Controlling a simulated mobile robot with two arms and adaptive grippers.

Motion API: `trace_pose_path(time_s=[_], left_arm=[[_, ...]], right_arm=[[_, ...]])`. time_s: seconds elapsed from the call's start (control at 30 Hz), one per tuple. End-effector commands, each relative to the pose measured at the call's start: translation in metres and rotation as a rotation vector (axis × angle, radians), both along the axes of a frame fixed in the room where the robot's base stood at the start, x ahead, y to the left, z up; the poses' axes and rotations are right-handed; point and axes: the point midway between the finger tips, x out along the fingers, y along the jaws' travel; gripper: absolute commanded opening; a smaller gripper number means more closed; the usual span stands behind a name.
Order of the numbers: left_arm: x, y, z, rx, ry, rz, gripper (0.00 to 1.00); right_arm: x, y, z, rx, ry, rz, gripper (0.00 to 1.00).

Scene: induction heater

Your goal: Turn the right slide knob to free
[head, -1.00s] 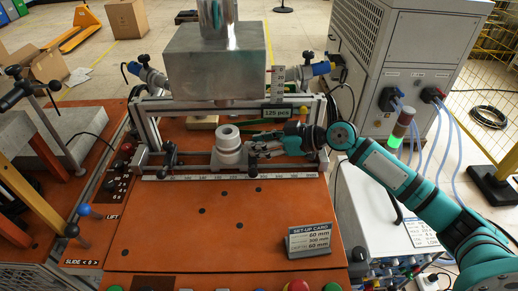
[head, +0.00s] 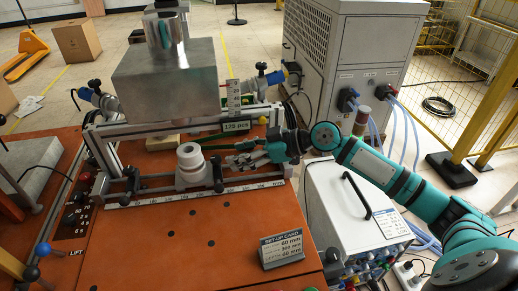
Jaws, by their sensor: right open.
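The right slide knob (head: 218,175) is a small dark upright knob at the right part of the slide rail, just right of the white ring-shaped piece (head: 190,158). A similar left knob (head: 132,180) stands at the rail's other side. My right gripper (head: 232,161) comes in from the right. It is open and empty, with its fingers just above and to the right of the right knob. I cannot tell whether they touch it. The knob's setting is too small to read. My left gripper is not in view.
A scale strip (head: 200,193) runs along the rail's front. A set-up card (head: 282,249) stands at the front right. The orange tabletop (head: 160,240) is mostly clear in front.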

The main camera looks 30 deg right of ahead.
Motion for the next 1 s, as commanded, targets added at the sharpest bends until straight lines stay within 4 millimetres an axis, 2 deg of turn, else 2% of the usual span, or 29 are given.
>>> trace_pose_path(time_s=[0.1,0.33,1.0], left_arm=[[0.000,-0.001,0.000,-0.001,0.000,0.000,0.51],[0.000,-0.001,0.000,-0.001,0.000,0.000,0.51],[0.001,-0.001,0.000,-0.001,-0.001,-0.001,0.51]], right_arm=[[-0.015,-0.021,0.008,-0.003,0.002,-0.003,0.51],[-0.033,-0.044,0.021,-0.001,0.002,-0.002,0.51],[-0.036,-0.049,0.025,0.001,-0.001,-0.001,0.51]])
